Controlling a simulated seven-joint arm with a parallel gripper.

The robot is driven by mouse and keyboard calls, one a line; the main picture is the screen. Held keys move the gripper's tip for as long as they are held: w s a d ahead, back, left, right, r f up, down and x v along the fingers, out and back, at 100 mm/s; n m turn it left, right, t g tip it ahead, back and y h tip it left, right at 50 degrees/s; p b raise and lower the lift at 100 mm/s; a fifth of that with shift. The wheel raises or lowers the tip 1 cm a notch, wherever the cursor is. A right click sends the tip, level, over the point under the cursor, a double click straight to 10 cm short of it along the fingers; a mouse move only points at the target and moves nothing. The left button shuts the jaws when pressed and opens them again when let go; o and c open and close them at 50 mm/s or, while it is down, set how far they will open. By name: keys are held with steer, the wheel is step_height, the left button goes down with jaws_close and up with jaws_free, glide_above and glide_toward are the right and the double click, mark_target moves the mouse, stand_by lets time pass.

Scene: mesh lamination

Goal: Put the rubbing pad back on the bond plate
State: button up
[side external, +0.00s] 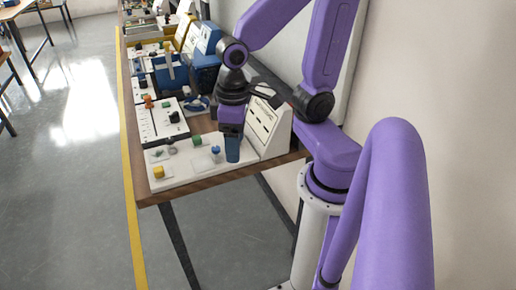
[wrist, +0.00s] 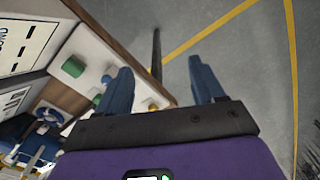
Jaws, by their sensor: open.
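A white work board (side external: 180,180) lies on the near end of the wooden bench and carries several small pieces. They are a yellow block (side external: 158,172), a green block (side external: 196,140), a blue knob (side external: 215,151) and a small green piece (side external: 172,150). A pale grey plate (side external: 202,163) lies by the blue knob. I cannot tell for sure which piece is the rubbing pad or the bond plate. My gripper (side external: 232,155) is over the board's right side, right of the blue knob. In the wrist view its blue fingers (wrist: 160,78) are apart with nothing between them.
A white sloped panel with lettering (side external: 265,125) stands on the board's right side, close to my gripper. Another white board (side external: 163,120) and blue equipment (side external: 170,72) stand farther along the bench. Open grey floor (side external: 65,190) lies left of the bench.

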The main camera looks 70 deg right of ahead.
steer(key=s+a+n, duration=0.2)
steer(key=s+n, duration=0.4)
steer(key=n, duration=0.3)
steer(key=shift+s+r, duration=0.15)
steer(key=shift+r, duration=0.25)
